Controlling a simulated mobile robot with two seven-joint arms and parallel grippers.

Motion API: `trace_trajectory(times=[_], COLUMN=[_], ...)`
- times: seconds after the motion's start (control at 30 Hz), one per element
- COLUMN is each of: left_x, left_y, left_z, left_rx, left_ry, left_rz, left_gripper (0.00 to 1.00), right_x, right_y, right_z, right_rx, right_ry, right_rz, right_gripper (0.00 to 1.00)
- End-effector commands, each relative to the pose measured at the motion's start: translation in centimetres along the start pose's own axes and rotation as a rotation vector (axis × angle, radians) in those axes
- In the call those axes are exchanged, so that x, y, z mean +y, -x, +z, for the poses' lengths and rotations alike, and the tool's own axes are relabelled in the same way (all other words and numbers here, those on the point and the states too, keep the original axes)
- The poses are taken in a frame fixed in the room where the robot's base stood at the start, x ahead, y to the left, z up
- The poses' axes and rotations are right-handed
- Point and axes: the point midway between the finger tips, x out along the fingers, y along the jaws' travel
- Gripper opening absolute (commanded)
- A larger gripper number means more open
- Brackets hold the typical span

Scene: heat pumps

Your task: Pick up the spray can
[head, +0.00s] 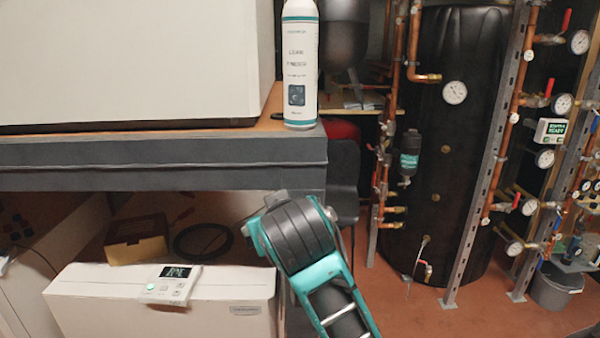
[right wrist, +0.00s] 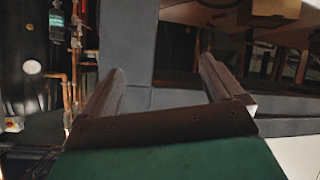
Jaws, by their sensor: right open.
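The spray can (head: 299,65) is white with a teal band near its base and a dark label picture. It stands upright at the right front corner of the bench in the head view, its top cut off by the frame. My right arm rises from the bottom of the head view to below the bench corner, under the can; its fingers are not clear there. In the right wrist view my right gripper (right wrist: 160,76) is open, with nothing between its fingers. The can does not show in that view. My left gripper is not in view.
The bench (head: 160,165) has a grey front edge, and a large white unit (head: 130,60) stands on it left of the can. Below are a white box (head: 170,300) and a cardboard box (head: 137,238). A black tank (head: 450,150) with copper pipes stands at right.

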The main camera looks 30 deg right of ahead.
Motion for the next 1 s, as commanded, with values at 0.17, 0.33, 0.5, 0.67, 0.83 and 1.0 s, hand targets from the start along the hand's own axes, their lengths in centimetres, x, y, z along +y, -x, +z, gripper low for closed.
trace_trajectory(times=[0.17, 0.33, 0.5, 0.67, 0.83, 1.0], left_x=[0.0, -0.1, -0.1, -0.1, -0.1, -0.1], left_y=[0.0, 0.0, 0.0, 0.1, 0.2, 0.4], left_z=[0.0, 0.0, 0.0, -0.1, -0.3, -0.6], left_rx=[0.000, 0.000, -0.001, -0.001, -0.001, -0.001], left_ry=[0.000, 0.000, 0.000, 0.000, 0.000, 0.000], left_rz=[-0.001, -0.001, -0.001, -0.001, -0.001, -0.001], left_gripper=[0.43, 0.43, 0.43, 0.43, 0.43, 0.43], right_x=[3.3, 6.4, 8.4, 9.4, 10.6, 11.5], right_y=[3.5, 7.9, 11.2, 11.7, 9.1, 6.7], right_z=[-10.1, -16.9, -20.3, -21.6, -22.8, -23.8], right_rx=[0.198, 0.346, 0.435, 0.459, 0.458, 0.458], right_ry=[-0.125, -0.243, -0.323, -0.348, -0.348, -0.347], right_rz=[0.128, 0.225, 0.281, 0.302, 0.305, 0.303], right_gripper=[0.94, 0.94, 0.94, 0.94, 0.94, 0.94])
